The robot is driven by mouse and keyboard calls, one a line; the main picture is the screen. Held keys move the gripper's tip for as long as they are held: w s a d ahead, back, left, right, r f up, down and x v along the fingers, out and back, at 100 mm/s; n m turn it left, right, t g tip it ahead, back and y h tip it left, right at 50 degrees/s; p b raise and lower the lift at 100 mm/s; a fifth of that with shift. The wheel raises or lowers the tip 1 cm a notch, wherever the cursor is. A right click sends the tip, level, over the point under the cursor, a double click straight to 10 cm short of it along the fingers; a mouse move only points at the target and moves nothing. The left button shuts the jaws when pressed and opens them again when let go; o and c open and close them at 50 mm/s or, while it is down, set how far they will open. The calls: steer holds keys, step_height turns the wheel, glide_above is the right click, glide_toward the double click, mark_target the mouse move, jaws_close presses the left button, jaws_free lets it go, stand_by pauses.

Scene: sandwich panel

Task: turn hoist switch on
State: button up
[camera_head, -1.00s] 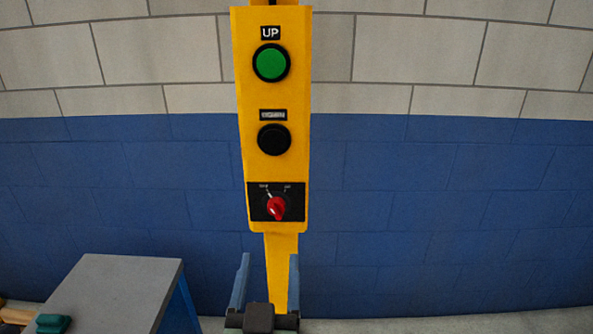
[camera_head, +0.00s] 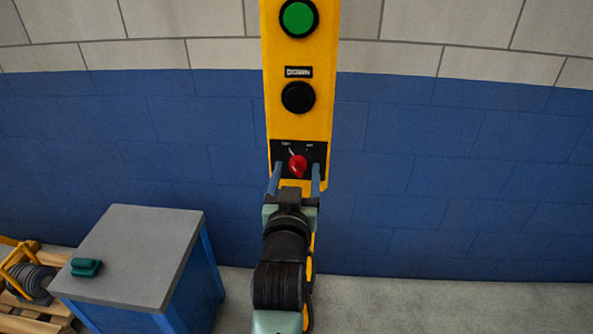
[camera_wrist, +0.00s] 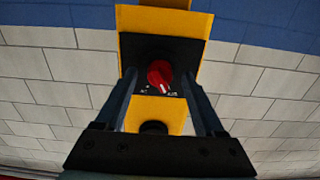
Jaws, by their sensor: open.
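The hoist switch is a red rotary knob (camera_head: 298,166) on a black plate (camera_head: 318,153) low on the yellow hoist panel (camera_head: 281,118). Its pale mark points up and left in the head view. My gripper (camera_head: 296,168) is open, with one finger on either side of the knob and slightly below it. In the wrist view, the red knob (camera_wrist: 160,74) lies between the tips of my gripper (camera_wrist: 160,80), with space on both sides. I cannot tell whether a finger touches it.
A green button (camera_head: 298,18) and a black button (camera_head: 298,97) sit above the switch. A grey-topped blue table (camera_head: 140,250) with a small teal object (camera_head: 86,267) stands at lower left. A pallet with machinery (camera_head: 30,285) is beyond it. The floor right is clear.

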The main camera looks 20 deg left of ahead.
steer(key=shift+w, duration=0.2)
jaws_close()
stand_by(0.3)
steer(key=shift+m, duration=0.3)
steer(key=m+b, duration=0.1)
steer(key=m, duration=0.4)
steer(key=shift+a, duration=0.1)
steer(key=m, duration=0.6)
steer(key=shift+b, duration=0.35)
steer(key=shift+m, duration=0.3)
